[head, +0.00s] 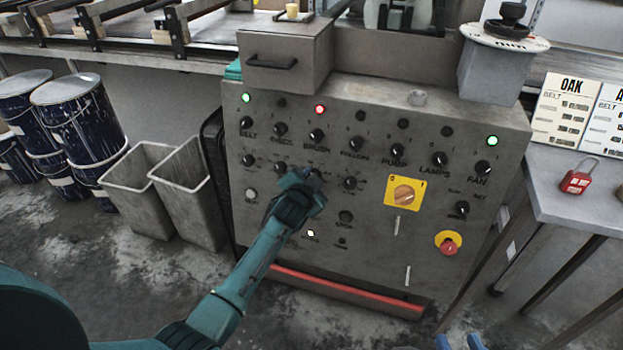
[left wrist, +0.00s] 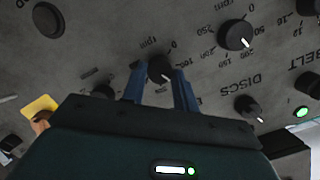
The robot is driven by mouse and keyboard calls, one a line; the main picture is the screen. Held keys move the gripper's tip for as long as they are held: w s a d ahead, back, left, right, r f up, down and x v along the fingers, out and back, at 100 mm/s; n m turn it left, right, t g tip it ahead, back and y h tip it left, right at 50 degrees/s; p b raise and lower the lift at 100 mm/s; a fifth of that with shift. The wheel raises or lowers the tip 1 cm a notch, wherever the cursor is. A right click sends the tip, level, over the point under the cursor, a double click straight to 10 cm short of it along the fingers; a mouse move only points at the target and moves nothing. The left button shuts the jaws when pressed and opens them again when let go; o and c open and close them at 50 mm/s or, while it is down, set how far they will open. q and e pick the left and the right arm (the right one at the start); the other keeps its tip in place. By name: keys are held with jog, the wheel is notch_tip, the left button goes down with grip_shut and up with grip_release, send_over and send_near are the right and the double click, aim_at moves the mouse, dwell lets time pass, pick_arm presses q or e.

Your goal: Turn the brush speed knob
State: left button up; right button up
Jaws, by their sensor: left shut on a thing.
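The brush speed knob (left wrist: 160,69) is a small black knob with a white pointer line, on the second row of the grey panel (head: 385,255) below the BRUSH label. In the left wrist view it sits between the two blue fingers of my left gripper (left wrist: 160,88), which is shut on it. In the head view my left gripper (head: 308,180) is against the panel and mostly hides this knob. My right gripper (head: 459,343) shows only as two blue fingertips at the bottom edge, apart and empty, away from the panel.
Neighbouring knobs are close: the DISCS knob (head: 281,129), the BRUSH switch (head: 316,135) and a knob to the right (head: 350,183). A yellow-backed rotary switch (head: 404,193) and red stop button (head: 448,245) are further right. Grey bins (head: 190,190) stand left.

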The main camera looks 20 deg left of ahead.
pick_arm(q)
jog(key=o, duration=1)
pick_arm(e)
jog(key=shift+f, duration=0.1)
pick_arm(q)
jog(key=p+v, duration=0.3)
jog(key=v, duration=1)
jog(key=shift+s+p, duration=0.1)
jog(key=shift+p, duration=0.2)
pick_arm(e)
jog(key=shift+w+a+r+m+g, duration=0.2)
jog(key=shift+r+m+g, duration=0.1)
jog(key=shift+g, duration=0.1)
jog(key=shift+r, duration=0.1)
